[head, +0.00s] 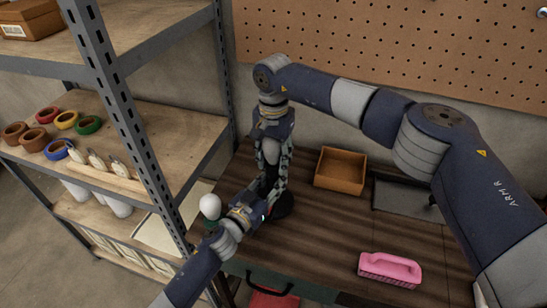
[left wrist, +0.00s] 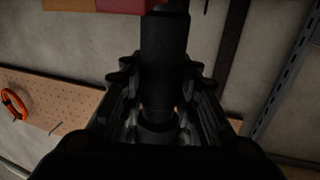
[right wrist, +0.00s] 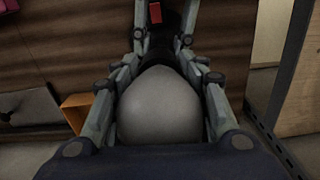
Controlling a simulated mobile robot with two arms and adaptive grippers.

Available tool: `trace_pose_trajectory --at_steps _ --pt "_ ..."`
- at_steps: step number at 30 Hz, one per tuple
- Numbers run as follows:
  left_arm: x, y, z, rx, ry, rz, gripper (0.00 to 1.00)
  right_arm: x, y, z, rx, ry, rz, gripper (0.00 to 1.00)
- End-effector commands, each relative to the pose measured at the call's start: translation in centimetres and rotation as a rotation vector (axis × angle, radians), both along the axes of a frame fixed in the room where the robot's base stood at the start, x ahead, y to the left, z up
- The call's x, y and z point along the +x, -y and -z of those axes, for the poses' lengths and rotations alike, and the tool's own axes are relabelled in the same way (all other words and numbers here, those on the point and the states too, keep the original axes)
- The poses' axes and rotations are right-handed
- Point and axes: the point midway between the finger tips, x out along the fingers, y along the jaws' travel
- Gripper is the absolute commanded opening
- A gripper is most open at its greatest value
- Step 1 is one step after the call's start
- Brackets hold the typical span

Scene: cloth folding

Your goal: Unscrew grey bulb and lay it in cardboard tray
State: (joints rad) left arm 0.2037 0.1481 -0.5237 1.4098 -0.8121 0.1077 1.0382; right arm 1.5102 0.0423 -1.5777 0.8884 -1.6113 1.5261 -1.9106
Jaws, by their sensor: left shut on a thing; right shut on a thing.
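The grey bulb (right wrist: 160,105) fills the middle of the right wrist view, its narrow end at a black holder (right wrist: 158,55). My right gripper (head: 275,180) points down, shut around the bulb; the bulb (head: 270,150) shows partly between its fingers in the head view. My left gripper (head: 268,200) comes in from the lower left, shut on the black holder's post (left wrist: 165,50), below the right gripper. I cannot tell how far the bulb sits in the holder. The brown open cardboard tray (head: 341,187) stands to the right on the table and looks empty.
A white bulb (head: 210,205) stands left of my left gripper. A pink-handled brush (head: 390,268) lies at the front right of the table (head: 325,235). Metal shelving (head: 130,120) with tape rolls stands at left.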

Motion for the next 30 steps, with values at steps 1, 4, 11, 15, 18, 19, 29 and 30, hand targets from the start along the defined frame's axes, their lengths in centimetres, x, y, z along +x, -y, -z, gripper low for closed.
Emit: trace_pose_trajectory --at_steps 1,4,11,15,18,19,29,30 --pt "0.02 -0.12 0.24 0.002 -0.006 -0.003 0.0 0.08 -0.16 -0.38 0.004 0.005 -0.043 0.1" --pt "0.02 -0.12 0.24 0.002 -0.006 -0.004 0.0 0.09 -0.17 -0.39 0.004 0.005 -0.077 0.1" --pt "0.01 -0.11 0.24 0.003 -0.004 -0.003 0.0 0.11 -0.2 -0.49 0.005 0.006 -0.077 0.1" --pt "0.0 -0.09 0.23 0.003 -0.004 -0.003 0.0 0.11 -0.19 -0.42 0.004 0.006 -0.076 0.1" --pt "-0.01 -0.08 0.23 0.003 -0.004 -0.002 0.0 0.1 -0.17 -0.37 0.005 0.005 -0.075 0.1" --pt "-0.01 -0.08 0.22 0.003 -0.004 -0.002 0.0 0.1 -0.17 -0.35 0.005 0.005 -0.075 0.1" --pt "-0.03 -0.04 0.21 0.002 -0.003 -0.001 0.0 0.11 -0.14 -0.89 0.004 0.005 -0.074 0.1" --pt "-0.03 -0.04 0.21 0.002 -0.003 -0.001 0.0 0.11 -0.14 -1.04 0.004 0.005 -0.074 0.1"
